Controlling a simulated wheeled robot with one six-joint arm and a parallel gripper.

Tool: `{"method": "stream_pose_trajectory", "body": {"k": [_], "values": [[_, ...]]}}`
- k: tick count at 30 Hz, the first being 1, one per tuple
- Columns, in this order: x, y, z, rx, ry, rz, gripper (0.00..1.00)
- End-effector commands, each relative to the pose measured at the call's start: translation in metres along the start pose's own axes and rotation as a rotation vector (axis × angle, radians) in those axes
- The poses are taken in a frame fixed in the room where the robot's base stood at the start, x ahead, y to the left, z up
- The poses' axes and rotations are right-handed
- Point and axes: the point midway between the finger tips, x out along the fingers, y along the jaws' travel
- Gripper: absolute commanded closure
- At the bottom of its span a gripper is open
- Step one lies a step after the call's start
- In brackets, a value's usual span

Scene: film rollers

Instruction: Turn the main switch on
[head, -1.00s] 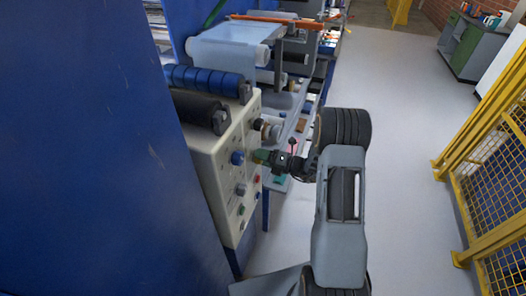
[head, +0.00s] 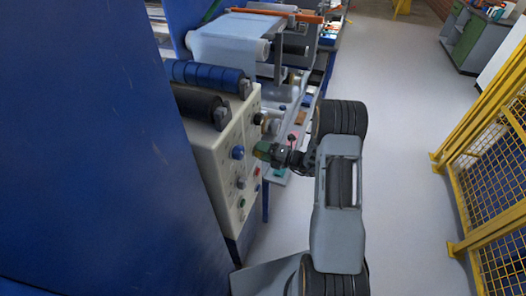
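A cream control panel (head: 228,190) stands on the left side of the machine, its face turned to the right. On it are a blue knob (head: 238,152), a black knob (head: 258,119), a red button (head: 257,172), a green button (head: 242,183) and other small controls. I cannot tell which of these is the main switch. My gripper (head: 264,150) is at the end of my arm, close in front of the panel, just right of the blue knob. Its fingers are small and seen from behind and above, so their opening and any contact are unclear.
Blue and black rollers (head: 205,76) lie on top of the panel box. A blue machine wall (head: 90,150) fills the left. A film roll (head: 228,42) is farther back. A yellow mesh fence (head: 490,180) stands at the right. The grey floor (head: 400,110) between is clear.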

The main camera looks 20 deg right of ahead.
Motion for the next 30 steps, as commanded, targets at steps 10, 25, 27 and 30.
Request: {"method": "stream_pose_trajectory", "body": {"k": [10, 25, 27, 30], "values": [[0.000, 0.000, 0.001, -0.003, -0.001, 0.000, 0.20], [-0.065, -0.001, 0.002, -0.004, -0.008, -0.002, 0.20], [-0.079, -0.001, 0.001, -0.003, -0.007, -0.001, 0.20], [-0.098, -0.001, 0.001, -0.003, -0.006, -0.001, 0.20]]}}
